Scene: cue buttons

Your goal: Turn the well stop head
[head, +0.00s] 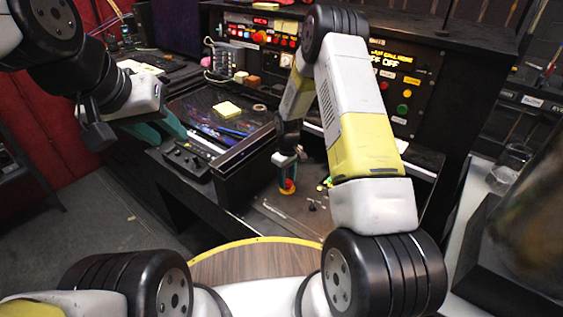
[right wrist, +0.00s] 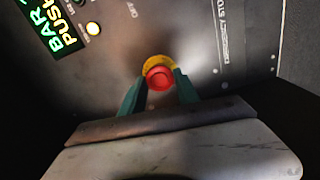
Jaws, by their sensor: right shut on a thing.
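The stop head is a red round knob (right wrist: 160,78) on a yellow collar (right wrist: 157,61), set in a grey panel. It also shows small in the head view (head: 288,186), low in the middle of the console. My right gripper (right wrist: 160,84) is shut on the stop head, one green finger on each side of it. In the head view my right gripper (head: 286,168) reaches down to it from above, partly hidden by my own arm. My left gripper (head: 170,135) hangs at the upper left, empty, with its green fingers apart.
The console back carries several coloured buttons (head: 403,109).

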